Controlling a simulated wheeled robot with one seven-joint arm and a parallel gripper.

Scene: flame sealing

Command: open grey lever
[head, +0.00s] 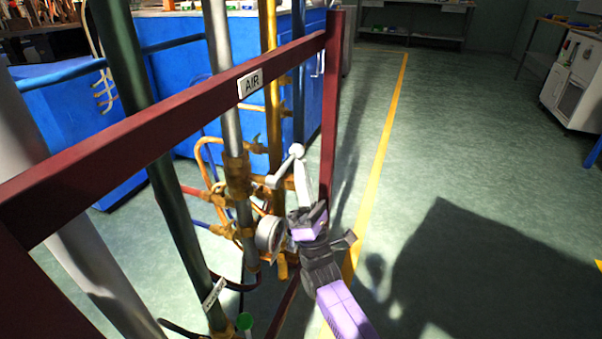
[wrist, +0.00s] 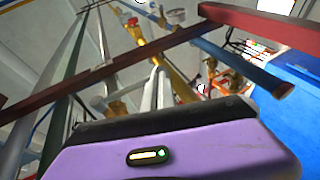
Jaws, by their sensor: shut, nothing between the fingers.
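The grey lever (head: 283,169) is in the middle of the head view, on the brass pipework behind the dark red frame. It slants up and right to a pale round knob (head: 297,150). My gripper (head: 300,166) reaches up from the lower right, its pale fingers together and empty. The fingertips are right by the knob end of the lever; I cannot tell whether they touch it. In the wrist view, the purple gripper body fills the bottom, and the fingers (wrist: 158,78) point at the pipework.
The dark red frame (head: 175,118) with an AIR label (head: 250,84) crosses in front of the pipes. A round gauge (head: 270,234) sits left of my gripper. Grey and dark green pipes (head: 145,150) stand to the left. The green floor at right is open, with a yellow line (head: 382,160).

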